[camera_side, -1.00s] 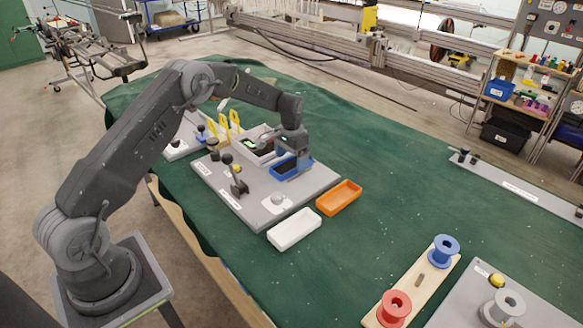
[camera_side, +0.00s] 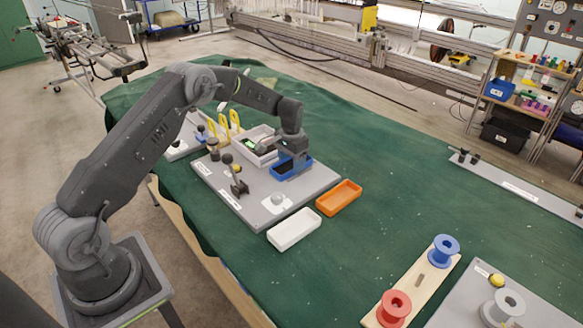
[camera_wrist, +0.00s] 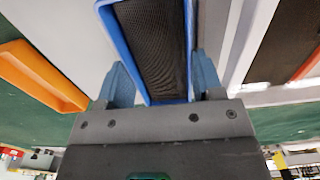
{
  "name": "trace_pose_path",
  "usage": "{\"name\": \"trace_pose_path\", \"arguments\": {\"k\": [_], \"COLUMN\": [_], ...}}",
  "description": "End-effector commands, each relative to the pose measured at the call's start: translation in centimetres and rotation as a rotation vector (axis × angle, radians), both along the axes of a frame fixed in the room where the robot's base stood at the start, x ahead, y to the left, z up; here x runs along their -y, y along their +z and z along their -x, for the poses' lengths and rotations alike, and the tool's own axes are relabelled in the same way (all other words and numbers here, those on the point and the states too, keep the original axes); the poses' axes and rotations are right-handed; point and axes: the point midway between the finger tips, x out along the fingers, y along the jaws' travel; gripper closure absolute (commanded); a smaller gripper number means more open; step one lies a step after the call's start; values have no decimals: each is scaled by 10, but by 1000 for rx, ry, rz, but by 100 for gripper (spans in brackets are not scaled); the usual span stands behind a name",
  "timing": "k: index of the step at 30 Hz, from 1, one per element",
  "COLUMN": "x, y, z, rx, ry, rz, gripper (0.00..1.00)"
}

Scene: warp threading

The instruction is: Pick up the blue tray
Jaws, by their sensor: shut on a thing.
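The blue tray (camera_side: 284,169) is on the grey board, toward its far right part, in the side view. My gripper (camera_side: 293,163) is at the tray and partly hides it. In the wrist view the blue tray (camera_wrist: 122,45) lies between the two fingers of my gripper (camera_wrist: 165,85), which are shut on its sides. The tray has blue walls and a dark ribbed inside. I cannot tell whether its underside touches the board.
An orange tray (camera_side: 339,197) and a white tray (camera_side: 294,230) lie near the board (camera_side: 235,197). A light bin (camera_side: 258,140) stands close behind the blue tray. Dark knobbed fittings (camera_side: 238,183) stand on the board. Open green cloth (camera_side: 400,170) lies to the right.

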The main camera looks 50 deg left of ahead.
Motion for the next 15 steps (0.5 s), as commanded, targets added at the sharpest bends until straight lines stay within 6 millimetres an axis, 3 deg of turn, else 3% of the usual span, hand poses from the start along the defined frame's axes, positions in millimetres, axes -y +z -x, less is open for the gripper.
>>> {"name": "trace_pose_path", "arguments": {"k": [10, 15], "x": [0, 0], "y": [5, 21], "z": [-1, -1], "rx": [3, 5], "ry": [0, 0], "rz": [0, -1], "gripper": [75, 75]}}
